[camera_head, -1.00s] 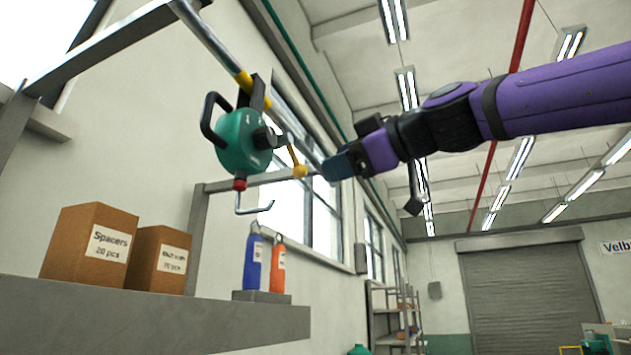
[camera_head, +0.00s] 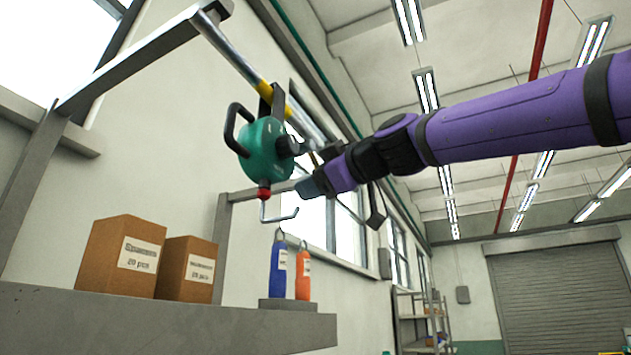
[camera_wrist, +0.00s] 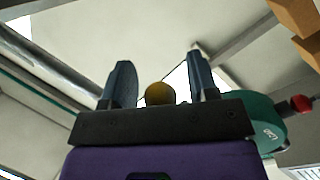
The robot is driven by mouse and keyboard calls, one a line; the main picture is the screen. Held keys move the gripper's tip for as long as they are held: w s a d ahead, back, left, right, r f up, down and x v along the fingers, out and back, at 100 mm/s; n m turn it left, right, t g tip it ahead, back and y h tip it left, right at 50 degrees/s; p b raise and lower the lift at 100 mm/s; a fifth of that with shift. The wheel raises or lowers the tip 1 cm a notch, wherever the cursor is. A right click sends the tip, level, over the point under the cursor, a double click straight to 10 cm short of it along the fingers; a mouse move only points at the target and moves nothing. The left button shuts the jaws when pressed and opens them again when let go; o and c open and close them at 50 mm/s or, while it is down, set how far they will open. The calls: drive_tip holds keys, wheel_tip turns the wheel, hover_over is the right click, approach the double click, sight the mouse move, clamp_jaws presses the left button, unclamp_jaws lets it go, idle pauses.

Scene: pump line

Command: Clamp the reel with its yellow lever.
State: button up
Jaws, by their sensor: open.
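The green reel (camera_head: 262,150) hangs from a metal rail (camera_head: 235,60) by a dark bracket, with a black handle on its left and a red part below. In the head view my gripper (camera_head: 308,187) is at the reel's lower right and covers the yellow lever's ball end. In the wrist view the lever's yellow ball (camera_wrist: 159,93) shows between the two open fingers of my gripper (camera_wrist: 161,78). I cannot tell whether either finger touches it. The reel's green body (camera_wrist: 266,124) and red part show at the right of the wrist view, partly behind the gripper.
A hook (camera_head: 280,214) hangs under the reel. Below it, a grey shelf (camera_head: 170,322) holds two cardboard boxes (camera_head: 125,256) and a blue (camera_head: 278,270) and an orange tagged item (camera_head: 303,275). The space right of the reel, below my arm, is open.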

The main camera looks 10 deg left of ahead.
clamp_jaws()
drive_tip(key=shift+f, duration=0.1)
idle(0.3)
drive_tip(key=shift+s+a+f+m+g+h, duration=0.3)
drive_tip(key=shift+s+f+m, duration=0.3)
drive_tip(key=shift+m, duration=0.7)
drive_tip(key=shift+s+a+f+m+g+h, duration=0.15)
drive_tip(key=shift+s+f+m+g, duration=0.45)
drive_tip(key=shift+m, duration=0.7)
drive_tip(key=shift+s+a+f+m+g+h, duration=0.2)
drive_tip(key=shift+s+a+f+m, duration=0.15)
drive_tip(key=shift+s+m, duration=0.7)
drive_tip(key=shift+w+m, duration=0.25)
